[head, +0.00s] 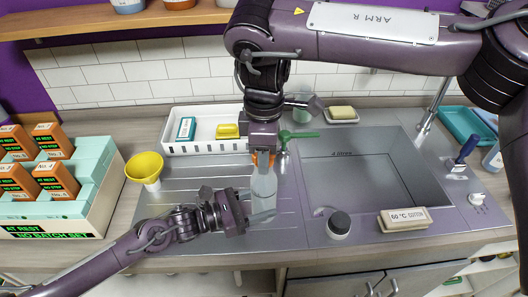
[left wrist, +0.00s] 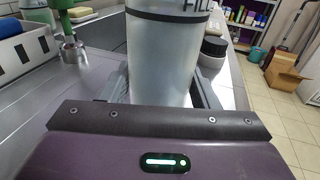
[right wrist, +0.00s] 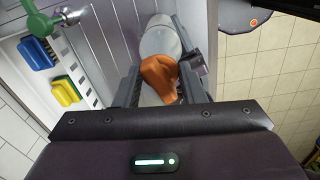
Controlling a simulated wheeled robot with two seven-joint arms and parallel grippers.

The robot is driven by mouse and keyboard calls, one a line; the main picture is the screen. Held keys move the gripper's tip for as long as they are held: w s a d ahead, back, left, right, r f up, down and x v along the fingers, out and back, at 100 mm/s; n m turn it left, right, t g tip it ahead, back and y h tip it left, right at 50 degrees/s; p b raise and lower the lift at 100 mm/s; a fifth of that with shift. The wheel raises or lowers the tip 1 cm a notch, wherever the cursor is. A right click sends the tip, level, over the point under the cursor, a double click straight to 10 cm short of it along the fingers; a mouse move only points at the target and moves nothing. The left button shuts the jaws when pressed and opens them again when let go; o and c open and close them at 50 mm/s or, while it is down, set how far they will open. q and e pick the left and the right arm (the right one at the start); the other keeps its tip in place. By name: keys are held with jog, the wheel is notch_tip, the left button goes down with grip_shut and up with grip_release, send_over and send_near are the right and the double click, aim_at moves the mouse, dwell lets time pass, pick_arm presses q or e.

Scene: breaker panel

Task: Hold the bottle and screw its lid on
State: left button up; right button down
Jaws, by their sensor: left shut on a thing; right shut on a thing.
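A clear, pale bottle (head: 264,187) stands upright on the metal drainboard. My left gripper (head: 263,206) is shut on its lower body from the left; the bottle (left wrist: 163,60) fills the middle of the left wrist view between the fingers. My right gripper (head: 264,160) comes straight down from above and is shut on the orange lid (right wrist: 160,78), right over the bottle's top. The lid shows only as a little orange between the fingers in the head view. The lid hides the bottle's mouth, so I cannot tell whether its thread is engaged.
A sink (head: 370,190) lies to the right, with a dark-topped jar (head: 339,224) and a labelled block (head: 408,219) near its front edge. A yellow funnel (head: 145,167) stands left. A white rack (head: 185,147) and a green tap handle (head: 300,134) are behind the bottle.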

jog(key=m, duration=0.3)
dwell(0.5)
jog(key=shift+m, duration=1.8)
jog(key=m, duration=0.3)
jog(key=shift+w, duration=0.1)
jog(key=shift+m, duration=1.7)
